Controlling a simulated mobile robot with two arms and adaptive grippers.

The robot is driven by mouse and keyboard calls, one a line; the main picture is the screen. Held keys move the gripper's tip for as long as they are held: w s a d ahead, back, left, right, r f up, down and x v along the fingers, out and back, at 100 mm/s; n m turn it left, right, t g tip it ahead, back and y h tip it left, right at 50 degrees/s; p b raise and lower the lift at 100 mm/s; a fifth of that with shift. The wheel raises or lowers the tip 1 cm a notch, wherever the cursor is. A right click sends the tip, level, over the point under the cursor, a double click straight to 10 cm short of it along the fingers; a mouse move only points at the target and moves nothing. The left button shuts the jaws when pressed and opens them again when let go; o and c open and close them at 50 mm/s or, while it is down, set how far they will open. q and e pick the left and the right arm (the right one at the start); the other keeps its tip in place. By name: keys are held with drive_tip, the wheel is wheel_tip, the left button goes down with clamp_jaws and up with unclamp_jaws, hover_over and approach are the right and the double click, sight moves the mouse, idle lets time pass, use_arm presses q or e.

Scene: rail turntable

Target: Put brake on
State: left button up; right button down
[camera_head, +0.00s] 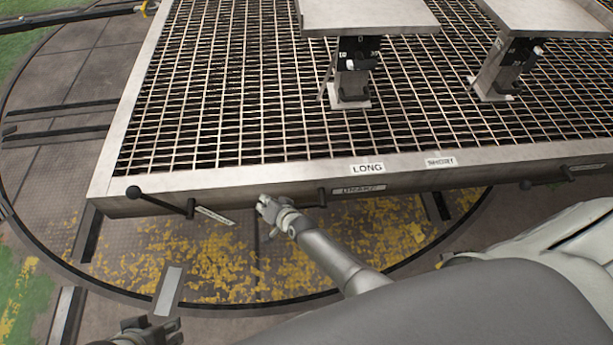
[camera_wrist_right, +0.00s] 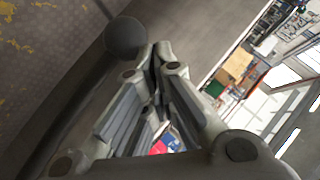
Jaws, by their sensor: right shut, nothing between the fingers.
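A dark lever (camera_head: 308,206) is mounted on the front edge of the platform, beside a label plate (camera_head: 360,190) whose blurred text may read BRAKE. The lever points left from its pivot, and its far end is hidden behind my right gripper (camera_head: 265,208). In the right wrist view, a black ball knob (camera_wrist_right: 126,38) on a dark rod lies just left of the fingertips of my right gripper (camera_wrist_right: 160,48). The fingers are shut with nothing between them; whether they touch the knob is unclear. My left gripper (camera_head: 150,332) is partly in view at the bottom left, its jaws unclear.
Another lever with a black knob (camera_head: 133,192) points left on the same edge, beside a small label (camera_head: 215,215). A third lever (camera_head: 568,174) is at the right. The grated platform (camera_head: 225,178) carries two grey stands (camera_head: 365,15). Worn yellow-patched floor (camera_head: 215,265) lies below.

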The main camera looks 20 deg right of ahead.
use_arm(q)
drive_tip(key=shift+f, duration=0.15)
use_arm(e)
drive_tip(key=shift+f, duration=0.25)
idle(0.3)
wheel_tip(320, 180, up, 2)
drive_tip(key=shift+d+r+p, duration=0.1)
drive_tip(key=shift+r+p, duration=0.1)
drive_tip(key=shift+p, duration=0.85)
drive_tip(key=shift+d+r, duration=0.1)
drive_tip(key=shift+r, duration=0.05)
drive_tip(key=shift+d+r+p, duration=0.15)
drive_tip(key=shift+r+p, duration=0.7)
drive_tip(key=shift+r, duration=0.05)
use_arm(q)
drive_tip(key=s+f+p, duration=0.2)
drive_tip(key=f, duration=0.8)
drive_tip(key=s+f+g+p, duration=0.1)
drive_tip(key=s+f+p, duration=0.1)
drive_tip(key=f, duration=0.9)
drive_tip(key=shift+s+d+f+g+p, duration=0.25)
drive_tip(key=shift+s+f+g+p, duration=0.05)
drive_tip(key=shift+p, duration=0.25)
use_arm(e)
drive_tip(key=s+r, duration=0.7)
drive_tip(key=shift+a, duration=0.4)
drive_tip(key=shift+w, duration=0.1)
